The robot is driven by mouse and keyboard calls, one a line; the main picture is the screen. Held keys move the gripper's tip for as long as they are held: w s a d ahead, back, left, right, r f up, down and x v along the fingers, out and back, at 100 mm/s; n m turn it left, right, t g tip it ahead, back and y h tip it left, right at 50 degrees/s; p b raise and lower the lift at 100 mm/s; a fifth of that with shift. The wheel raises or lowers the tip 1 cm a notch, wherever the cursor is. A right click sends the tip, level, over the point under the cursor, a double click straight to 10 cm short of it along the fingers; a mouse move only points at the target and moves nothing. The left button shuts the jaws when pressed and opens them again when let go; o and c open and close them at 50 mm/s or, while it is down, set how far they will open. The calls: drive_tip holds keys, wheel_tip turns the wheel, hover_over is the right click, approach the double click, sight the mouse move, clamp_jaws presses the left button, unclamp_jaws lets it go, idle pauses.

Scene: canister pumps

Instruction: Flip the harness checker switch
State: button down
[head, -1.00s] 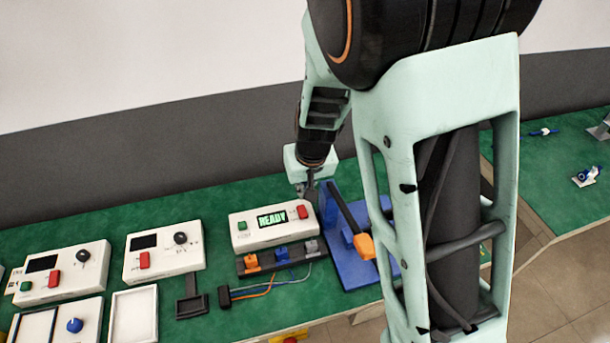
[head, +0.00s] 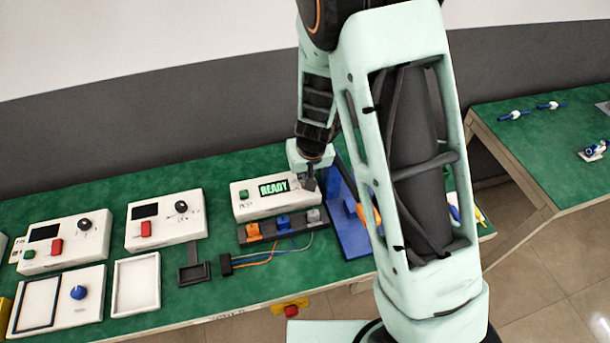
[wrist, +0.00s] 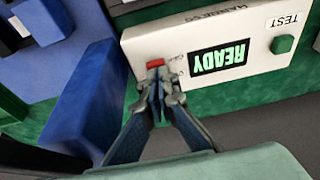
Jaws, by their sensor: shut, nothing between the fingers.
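The harness checker is a white box (head: 250,207) with a lit green READY display, a green button (head: 244,194) and a red switch. In the wrist view the checker (wrist: 205,38) appears upside down, with its red switch (wrist: 156,63) near the end by the fingers. My gripper (wrist: 158,90) is shut and empty, its fingertips right at the red switch; I cannot tell whether they touch it. In the head view my gripper (head: 309,184) is over the checker's right end and hides the switch.
A blue fixture (head: 352,240) stands just right of the checker, partly behind my arm. A dark rack with orange, blue and grey connectors (head: 283,223) lies in front. Other white control boxes (head: 166,218) are to the left on the green bench.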

drive_tip(key=shift+s+f+b, duration=0.15)
drive_tip(key=shift+f+b, duration=0.4)
drive_tip(key=shift+b, duration=0.1)
drive_tip(key=shift+r, duration=0.15)
drive_tip(key=shift+w+a+r+p, duration=0.15)
drive_tip(key=shift+w+r+p, duration=0.15)
drive_tip(key=shift+w+p, duration=0.35)
drive_tip(key=shift+w, duration=0.1)
drive_tip(key=shift+r+p, duration=0.35)
drive_tip(key=shift+r, duration=0.2)
drive_tip(key=s+p+v, duration=0.1)
drive_tip(key=p+v, duration=0.1)
drive_tip(key=v, duration=1)
drive_tip(key=shift+s+d+r, duration=0.2)
drive_tip(key=shift+s+d, duration=0.05)
